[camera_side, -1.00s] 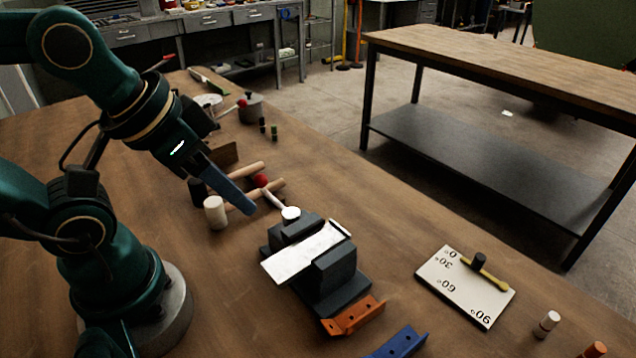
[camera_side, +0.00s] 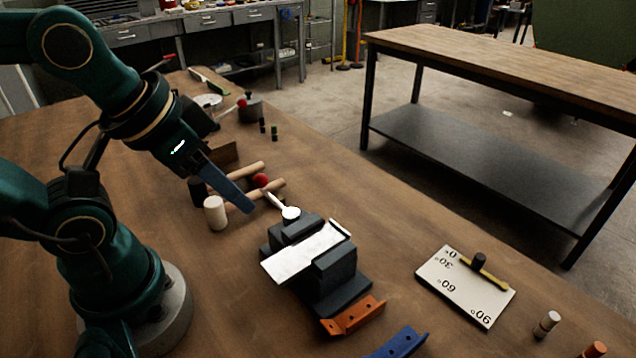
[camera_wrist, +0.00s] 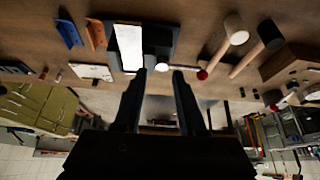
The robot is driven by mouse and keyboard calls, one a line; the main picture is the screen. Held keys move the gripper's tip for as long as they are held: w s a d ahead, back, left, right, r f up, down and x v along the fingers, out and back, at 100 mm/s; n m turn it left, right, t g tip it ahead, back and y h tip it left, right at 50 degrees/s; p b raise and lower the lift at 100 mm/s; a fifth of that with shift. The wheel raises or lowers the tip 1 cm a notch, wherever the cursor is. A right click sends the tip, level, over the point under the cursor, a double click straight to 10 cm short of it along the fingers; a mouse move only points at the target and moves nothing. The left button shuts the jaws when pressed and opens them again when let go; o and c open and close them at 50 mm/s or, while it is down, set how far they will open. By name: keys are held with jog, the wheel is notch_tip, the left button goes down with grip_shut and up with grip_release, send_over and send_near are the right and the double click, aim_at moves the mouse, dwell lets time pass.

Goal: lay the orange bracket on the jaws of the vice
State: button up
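The orange bracket (camera_side: 354,316) lies on the bench at the front edge of the vice's base, beside it rather than on the jaws. It also shows in the wrist view (camera_wrist: 96,35). The dark vice (camera_side: 337,266) stands mid-bench, with a bright flat metal sheet (camera_side: 296,256) lying across its jaws. The sheet also shows in the wrist view (camera_wrist: 130,46). My gripper (camera_side: 246,206) is above the bench to the upper left of the vice, away from the bracket. In the wrist view its fingers (camera_wrist: 160,72) are apart with nothing between them.
A blue bracket (camera_side: 400,343) lies beyond the orange one. A white angle plate (camera_side: 463,288) with a yellow-handled tool lies to the right. A white-headed mallet (camera_side: 215,213) and other mallets lie below and behind my gripper. Bare bench lies left of the vice.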

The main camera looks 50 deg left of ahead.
jog(key=w+d+r+n, duration=0.1)
jog(key=w+r, duration=0.3)
jog(key=m+g, duration=0.2)
jog(key=g, duration=0.4)
send_over(374, 308)
notch_tip(374, 308, down, 14)
jog(key=shift+r, duration=0.1)
jog(key=shift+f, duration=2.4)
grip_shut()
